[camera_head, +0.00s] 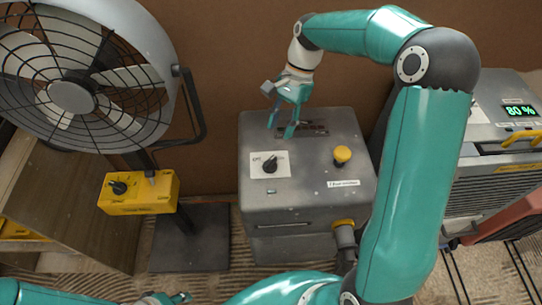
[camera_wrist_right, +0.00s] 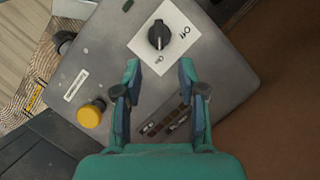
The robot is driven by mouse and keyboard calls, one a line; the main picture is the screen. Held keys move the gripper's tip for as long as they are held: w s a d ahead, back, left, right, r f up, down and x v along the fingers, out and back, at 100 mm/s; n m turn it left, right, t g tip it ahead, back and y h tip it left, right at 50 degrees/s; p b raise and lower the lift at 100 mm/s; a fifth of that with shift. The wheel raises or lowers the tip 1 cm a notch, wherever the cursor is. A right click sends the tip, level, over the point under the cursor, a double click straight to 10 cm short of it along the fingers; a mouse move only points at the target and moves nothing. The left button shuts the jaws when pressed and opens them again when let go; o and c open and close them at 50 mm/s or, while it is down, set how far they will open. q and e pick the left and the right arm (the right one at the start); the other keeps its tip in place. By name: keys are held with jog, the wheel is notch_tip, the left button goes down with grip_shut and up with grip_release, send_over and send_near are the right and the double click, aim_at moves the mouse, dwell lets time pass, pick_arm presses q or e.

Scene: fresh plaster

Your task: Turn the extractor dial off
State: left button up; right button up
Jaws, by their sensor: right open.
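The extractor dial (camera_head: 269,166) is a black knob on a white plate, on top of a grey box (camera_head: 310,205). In the right wrist view the dial (camera_wrist_right: 158,35) shows the word Off to its right and a smaller label below it; its pointer seems turned to the smaller label, away from Off. My right gripper (camera_head: 281,128) is open and empty above the back of the box, behind the dial. In the wrist view its fingertips (camera_wrist_right: 160,68) are apart, short of the dial. My left gripper (camera_head: 172,298) barely shows at the bottom edge; its jaws are unclear.
A yellow button (camera_head: 342,155) stands right of the dial. A fan (camera_head: 75,90) and a yellow control box (camera_head: 138,192) with another black knob stand at left. A grey machine (camera_head: 495,150) reading 80 % is at right, partly behind my right arm.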

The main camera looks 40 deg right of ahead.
aim_at(270, 160)
jog(key=x, duration=1)
jog(key=shift+a+f, duration=0.15)
jog(key=shift+f, duration=0.25)
